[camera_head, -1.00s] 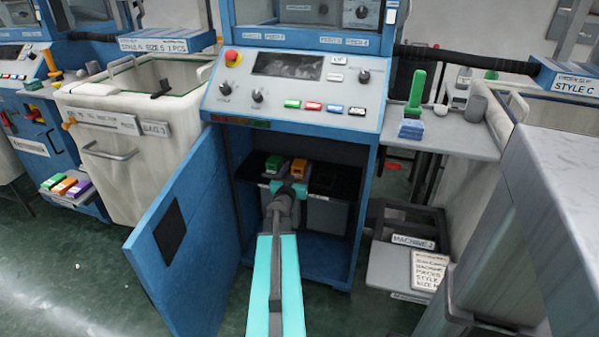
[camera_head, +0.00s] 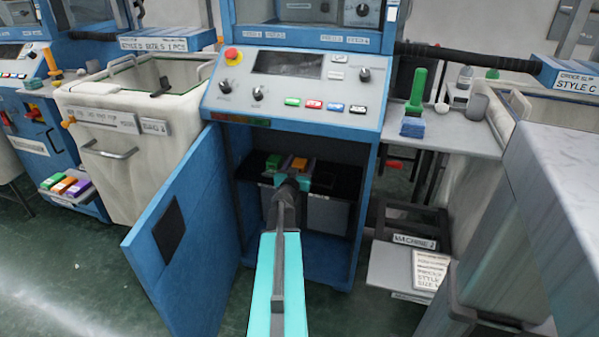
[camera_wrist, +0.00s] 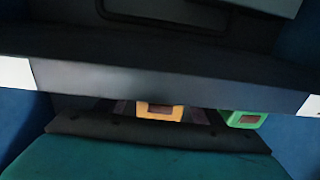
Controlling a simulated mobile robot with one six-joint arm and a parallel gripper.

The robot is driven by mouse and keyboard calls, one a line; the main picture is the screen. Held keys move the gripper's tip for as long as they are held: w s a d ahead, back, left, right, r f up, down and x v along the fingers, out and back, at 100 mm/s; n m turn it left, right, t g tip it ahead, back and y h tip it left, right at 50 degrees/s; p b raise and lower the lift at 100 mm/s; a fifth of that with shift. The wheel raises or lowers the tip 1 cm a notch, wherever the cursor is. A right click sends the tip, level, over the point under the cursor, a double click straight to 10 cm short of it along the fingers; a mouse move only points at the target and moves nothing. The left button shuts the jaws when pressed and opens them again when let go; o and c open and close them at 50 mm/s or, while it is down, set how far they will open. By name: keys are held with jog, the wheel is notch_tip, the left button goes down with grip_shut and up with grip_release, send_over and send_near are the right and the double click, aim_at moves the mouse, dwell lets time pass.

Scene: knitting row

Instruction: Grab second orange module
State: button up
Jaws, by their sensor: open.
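An orange module (camera_head: 299,164) sits on the dark shelf inside the open blue cabinet, right of a green module (camera_head: 273,162). My gripper (camera_head: 293,181) is at the front of the shelf, open, just in front of the orange module. My arm hides part of the shelf. In the wrist view, the orange module (camera_wrist: 160,111) is near the middle and the green module (camera_wrist: 243,118) is to its right. A dark bar with white ends covers their upper parts. I cannot tell whether the gripper touches the orange module.
The blue cabinet door (camera_head: 180,230) stands open on the left. The control panel (camera_head: 290,95) overhangs the opening. Another tray at far left holds green, orange (camera_head: 65,184) and purple modules. A side table (camera_head: 470,132) stands at the right.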

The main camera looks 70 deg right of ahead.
jog(key=shift+d, duration=0.75)
jog(key=shift+c, duration=0.4)
jog(key=c, duration=1.1)
